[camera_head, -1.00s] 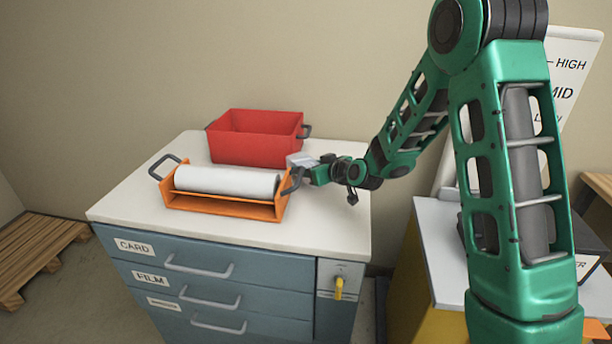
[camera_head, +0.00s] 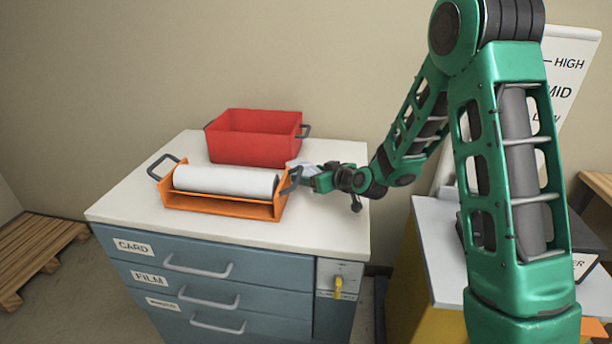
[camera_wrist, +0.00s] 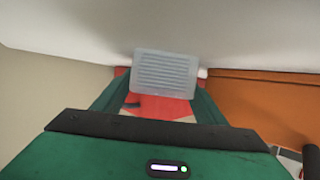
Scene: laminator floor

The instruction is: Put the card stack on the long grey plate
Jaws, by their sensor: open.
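A pale grey, lined slab, which looks like the card stack (camera_wrist: 165,72), shows in the wrist view between and just beyond my finger ends. In the head view the pale card stack (camera_head: 301,165) is small and partly hidden at my gripper's tip, near the back right of the white cabinet top. My gripper (camera_head: 312,180) is open and low over that top, between the orange tray and the right edge. Its green fingers also show in the wrist view (camera_wrist: 162,94). I cannot tell whether they touch the slab. I cannot make out a long grey plate.
An orange tray (camera_head: 222,208) holding a white roll (camera_head: 225,181) stands left of my gripper. A red bin (camera_head: 255,150) stands behind. The white cabinet top (camera_head: 310,235) is clear in front. A yellow cabinet with a pale top (camera_head: 432,235) stands right.

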